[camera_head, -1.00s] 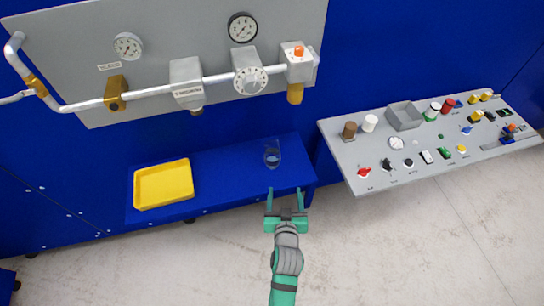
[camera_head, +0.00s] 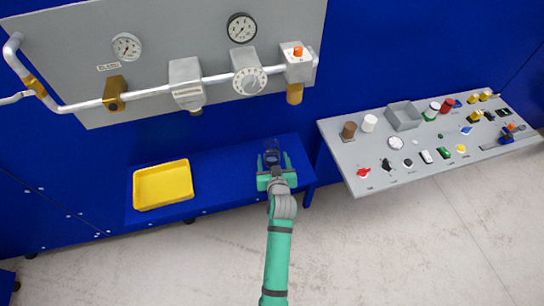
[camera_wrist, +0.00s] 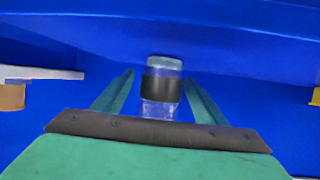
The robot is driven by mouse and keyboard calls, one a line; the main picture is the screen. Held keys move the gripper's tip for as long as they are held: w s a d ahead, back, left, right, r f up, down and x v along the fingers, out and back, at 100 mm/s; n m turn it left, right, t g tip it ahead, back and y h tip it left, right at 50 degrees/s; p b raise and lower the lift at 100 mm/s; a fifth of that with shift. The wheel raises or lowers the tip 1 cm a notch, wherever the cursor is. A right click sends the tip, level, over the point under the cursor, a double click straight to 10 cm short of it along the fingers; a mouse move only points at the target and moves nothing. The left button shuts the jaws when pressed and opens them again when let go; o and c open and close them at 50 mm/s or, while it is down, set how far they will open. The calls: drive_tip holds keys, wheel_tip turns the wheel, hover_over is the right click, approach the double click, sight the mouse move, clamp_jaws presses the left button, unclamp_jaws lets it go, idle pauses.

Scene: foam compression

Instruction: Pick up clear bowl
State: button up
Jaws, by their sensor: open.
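The clear bowl (camera_head: 271,144) is a see-through, cup-like vessel on the blue shelf (camera_head: 226,170), near its right end. In the wrist view the clear bowl (camera_wrist: 162,66) shows as clear parts with a dark band across the middle. My gripper (camera_head: 273,156) reaches in from the front with its green fingers open. In the wrist view the fingers of my gripper (camera_wrist: 160,78) stand on the left and right of the bowl, with a visible gap on each side. My gripper partly hides the bowl in the head view.
A yellow tray (camera_head: 163,185) sits on the shelf to the left. A grey control panel (camera_head: 385,177) with knobs and buttons stands to the right. Above the shelf, a pipe (camera_head: 220,77) with valves and gauges runs along a grey board. The shelf between tray and bowl is clear.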

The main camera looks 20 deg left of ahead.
drive_tip(key=shift+x, duration=2.4)
drive_tip(key=shift+a, duration=0.15)
drive_tip(key=shift+c, duration=0.6)
drive_tip(key=shift+r, duration=0.1)
drive_tip(key=c, duration=1.4)
drive_tip(key=shift+o, duration=0.2)
